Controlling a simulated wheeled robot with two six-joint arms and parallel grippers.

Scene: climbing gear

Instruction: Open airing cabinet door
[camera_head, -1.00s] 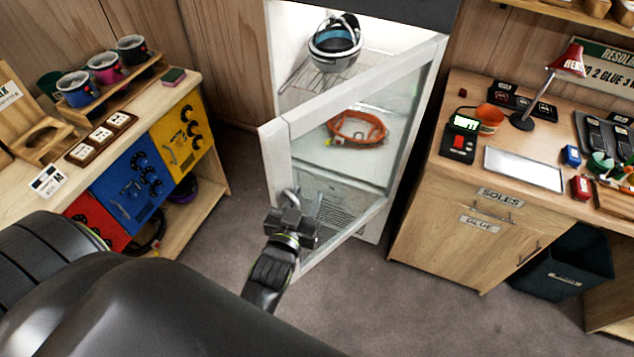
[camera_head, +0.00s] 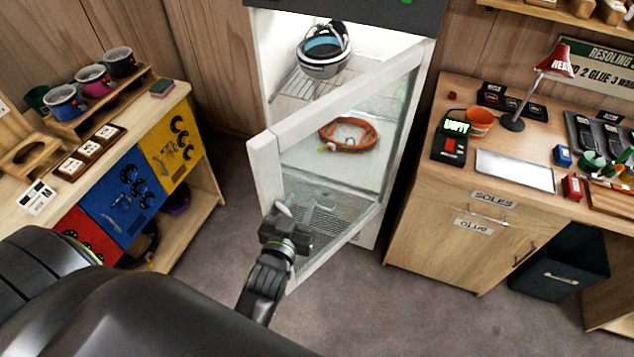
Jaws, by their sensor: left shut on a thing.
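The airing cabinet (camera_head: 257,55) stands at the back middle, white with a lit interior. Its white-framed glass door (camera_head: 266,172) is partly open, swung out toward me, hinged on the right side. My left gripper (camera_head: 284,218) is shut on the door handle (camera_head: 282,208) at the free left edge of the door. The fingers hide much of the handle. Inside the cabinet, a helmet (camera_head: 324,52) sits on the upper wire rack and a coiled orange rope (camera_head: 349,134) lies on the shelf below. My right gripper is not in view.
A wooden bench with coloured panels (camera_head: 128,195) and mugs (camera_head: 65,103) is on the left. A wooden cabinet with drawers (camera_head: 458,235) stands close on the right, with a red lamp (camera_head: 553,62) on top. Grey floor (camera_head: 360,300) is clear in front of the door.

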